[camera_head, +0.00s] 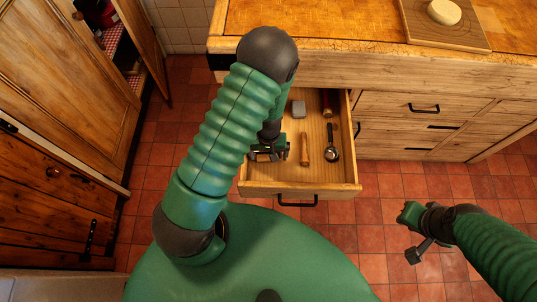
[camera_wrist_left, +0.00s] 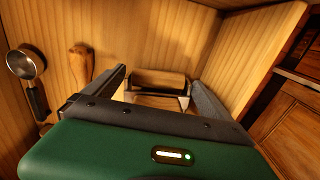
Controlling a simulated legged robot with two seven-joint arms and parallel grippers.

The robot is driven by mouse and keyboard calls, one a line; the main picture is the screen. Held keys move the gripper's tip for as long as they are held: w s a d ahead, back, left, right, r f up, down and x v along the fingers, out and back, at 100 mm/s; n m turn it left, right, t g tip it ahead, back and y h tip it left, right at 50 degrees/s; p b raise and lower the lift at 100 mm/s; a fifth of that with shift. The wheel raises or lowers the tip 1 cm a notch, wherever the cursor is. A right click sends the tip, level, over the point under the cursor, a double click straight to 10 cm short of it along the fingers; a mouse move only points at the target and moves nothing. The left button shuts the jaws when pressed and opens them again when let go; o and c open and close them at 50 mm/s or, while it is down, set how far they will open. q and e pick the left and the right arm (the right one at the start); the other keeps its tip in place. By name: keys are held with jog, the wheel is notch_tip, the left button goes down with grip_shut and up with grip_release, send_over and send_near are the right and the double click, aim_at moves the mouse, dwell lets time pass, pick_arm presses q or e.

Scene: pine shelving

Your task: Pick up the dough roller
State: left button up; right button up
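The dough roller (camera_wrist_left: 158,82), a short wooden cylinder in a frame, lies in the open drawer (camera_head: 252,188). In the left wrist view it sits between and just beyond the spread fingers of my left gripper (camera_wrist_left: 160,80). The fingers are apart, with visible gaps beside the roller. In the head view my left gripper (camera_head: 268,152) is low inside the drawer at its left side, and my arm and gripper mostly hide the roller. My right gripper (camera_head: 413,232) hangs over the tiled floor right of the drawer, away from the objects; its finger opening is unclear.
A wooden pestle-like tool (camera_head: 304,148), a metal ladle or strainer (camera_head: 332,153), a grey block (camera_head: 298,108) and a dark red item (camera_head: 328,103) share the drawer. The drawer walls are close around my left gripper. A cutting board (camera_head: 447,35) lies on the counter above.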

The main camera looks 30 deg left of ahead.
pick_arm(q)
jog(key=shift+d, duration=0.15)
jog(key=shift+c, duration=1.1)
jog(key=shift+d+r, duration=0.1)
jog(key=shift+c, duration=0.4)
notch_tip(320, 180, up, 10)
jog(key=p, duration=0.3)
pick_arm(e)
jog(key=r, duration=0.3)
jog(key=shift+d+r, duration=0.2)
jog(key=shift+d, duration=0.05)
pick_arm(q)
jog(key=shift+p, duration=0.3)
